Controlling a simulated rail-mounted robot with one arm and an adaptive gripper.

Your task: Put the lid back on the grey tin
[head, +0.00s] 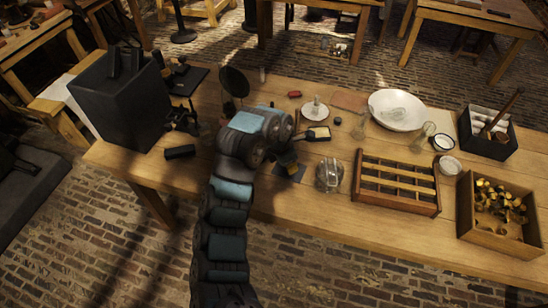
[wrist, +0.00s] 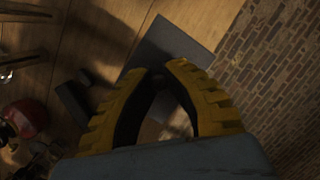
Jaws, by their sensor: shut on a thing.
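My gripper (wrist: 160,78) points down at the table, and its yellow-backed fingers close together at the tips. A small dark thing shows between the fingertips; it is mostly hidden, and I cannot tell for certain whether it is the lid. In the head view my gripper (head: 289,161) is low over a dark flat square (head: 292,172) near the table's front edge. The same square shows beyond the fingertips in the wrist view (wrist: 178,38). I cannot clearly make out the grey tin in either view; my arm hides part of the table.
A glass jar (head: 329,175) and a slotted wooden rack (head: 398,181) stand right of my gripper. A white bowl (head: 385,102), two small round containers (head: 443,143) and a box of brass parts (head: 475,230) are farther right. A black box (head: 118,105) stands left.

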